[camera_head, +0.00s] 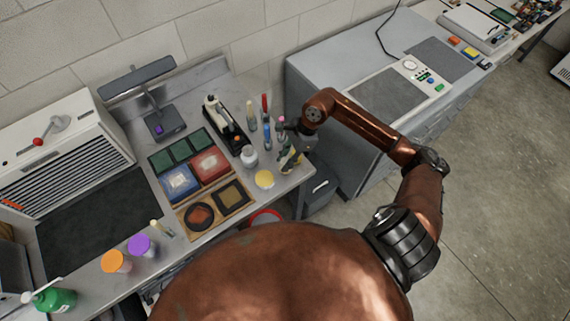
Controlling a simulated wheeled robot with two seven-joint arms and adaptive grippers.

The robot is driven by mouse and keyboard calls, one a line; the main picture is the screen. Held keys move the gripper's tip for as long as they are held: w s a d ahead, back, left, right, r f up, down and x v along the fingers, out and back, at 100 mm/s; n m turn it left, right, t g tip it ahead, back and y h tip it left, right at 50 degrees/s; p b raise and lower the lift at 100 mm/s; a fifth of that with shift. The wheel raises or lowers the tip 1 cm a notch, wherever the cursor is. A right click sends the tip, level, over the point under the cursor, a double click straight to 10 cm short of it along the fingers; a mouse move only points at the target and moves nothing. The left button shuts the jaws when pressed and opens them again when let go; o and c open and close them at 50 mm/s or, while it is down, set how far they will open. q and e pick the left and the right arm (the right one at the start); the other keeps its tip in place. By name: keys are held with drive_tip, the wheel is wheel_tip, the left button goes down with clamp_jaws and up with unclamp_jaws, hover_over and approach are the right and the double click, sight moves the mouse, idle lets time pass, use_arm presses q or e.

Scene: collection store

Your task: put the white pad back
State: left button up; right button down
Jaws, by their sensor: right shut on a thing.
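My right gripper (291,152) is over the right end of the grey workbench (225,70), reached by the copper-coloured arm from the right. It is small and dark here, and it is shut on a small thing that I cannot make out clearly. A round white item (249,156) sits on the bench just left of the gripper. A flat pale yellow disc (264,179) lies below it near the front edge. I cannot tell which thing is the white pad. My left gripper is not in view.
Upright bottles and tools (266,118) stand close to the gripper. Coloured square trays (208,164) and a wooden holder (232,195) lie to the left. A grey cabinet (330,70) is beyond a gap on the right. A dark mat (95,220) is clear.

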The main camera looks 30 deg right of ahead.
wheel_tip(320, 180, down, 2)
drive_tip(key=shift+s+f, duration=0.1)
drive_tip(key=shift+s, duration=0.05)
drive_tip(key=shift+f, duration=0.15)
drive_tip(key=shift+f, duration=0.1)
drive_tip(key=shift+f, duration=0.15)
drive_tip(key=c, duration=1.7)
unclamp_jaws()
drive_tip(key=shift+o, duration=0.2)
drive_tip(key=shift+r, duration=0.2)
